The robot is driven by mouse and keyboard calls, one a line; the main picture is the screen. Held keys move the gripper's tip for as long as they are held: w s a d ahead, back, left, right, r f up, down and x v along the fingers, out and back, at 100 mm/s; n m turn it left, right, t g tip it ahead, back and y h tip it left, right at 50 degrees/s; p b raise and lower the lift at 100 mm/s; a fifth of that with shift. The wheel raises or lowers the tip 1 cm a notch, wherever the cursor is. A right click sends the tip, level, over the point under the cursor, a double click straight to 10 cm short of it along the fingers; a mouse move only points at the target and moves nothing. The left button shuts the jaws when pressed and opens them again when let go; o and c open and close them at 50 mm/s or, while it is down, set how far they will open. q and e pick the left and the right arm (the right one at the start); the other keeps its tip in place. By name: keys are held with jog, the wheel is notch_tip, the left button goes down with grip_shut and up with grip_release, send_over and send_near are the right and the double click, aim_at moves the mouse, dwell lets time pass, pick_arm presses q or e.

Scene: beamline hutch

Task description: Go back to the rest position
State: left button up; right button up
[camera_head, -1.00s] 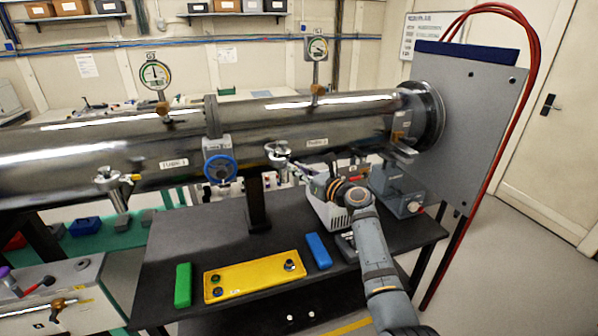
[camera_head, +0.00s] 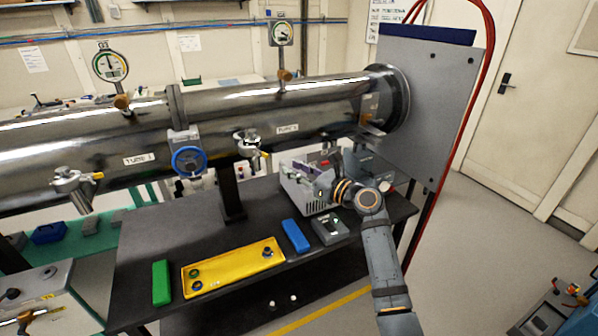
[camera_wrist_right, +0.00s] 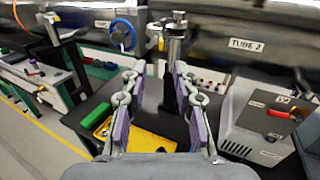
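My right gripper (camera_head: 322,172) is above the right part of the dark table (camera_head: 150,240), in front of the steel tube and beside the light-grey box (camera_head: 300,197). It also shows in the right wrist view (camera_wrist_right: 155,108), where its two purple-padded fingers stand wide apart with nothing between them. My right arm reaches up from the bottom right. My left gripper is in neither view.
A long steel tube (camera_head: 70,147) with valves (camera_head: 77,187) and gauges (camera_head: 110,66) crosses behind the table. A yellow tray (camera_head: 225,272), green block (camera_head: 161,283) and blue block (camera_head: 295,236) lie on the table. A grey panel (camera_head: 440,110) with red hoses stands right.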

jog(key=shift+s+d, duration=0.35)
jog(key=shift+s, duration=0.1)
